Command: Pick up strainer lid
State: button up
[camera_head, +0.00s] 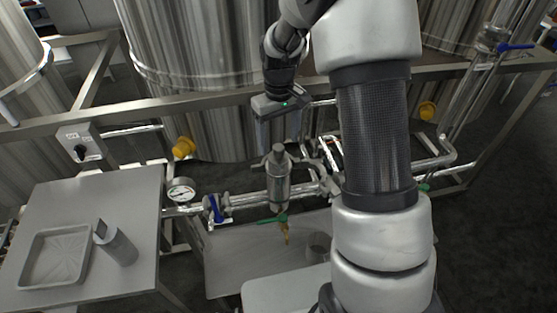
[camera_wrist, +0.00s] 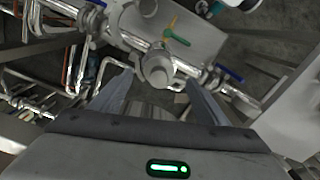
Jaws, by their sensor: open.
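The strainer (camera_head: 278,185) is a steel vertical body on the horizontal pipe in the middle of the head view. Its lid (camera_head: 277,152) is a grey cap with a narrower knob on top, seated on the body. In the wrist view the lid (camera_wrist: 157,70) shows from above, between my two fingers. My gripper (camera_head: 279,142) is open, pointing down just above the lid. The fingers (camera_wrist: 158,82) stand to either side of the knob in the picture, with visible gaps. I cannot tell how far above it they are.
A steel side table (camera_head: 60,205) at left holds a shallow tray (camera_head: 33,275) and a small cylindrical container (camera_head: 120,247). A pressure gauge (camera_head: 181,192) and blue-handled valve (camera_head: 214,208) sit left of the strainer. A green-handled drain valve (camera_head: 272,219) is below it. Large tanks stand behind.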

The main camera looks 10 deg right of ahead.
aim_at(278, 147)
jog(key=shift+w+f, duration=0.15)
jog(key=shift+f, duration=1.25)
jog(key=shift+w+f, duration=0.1)
jog(key=shift+f, duration=1.25)
jog(key=shift+c, duration=0.2)
jog(key=shift+r, duration=0.1)
jog(key=c, duration=1.4)
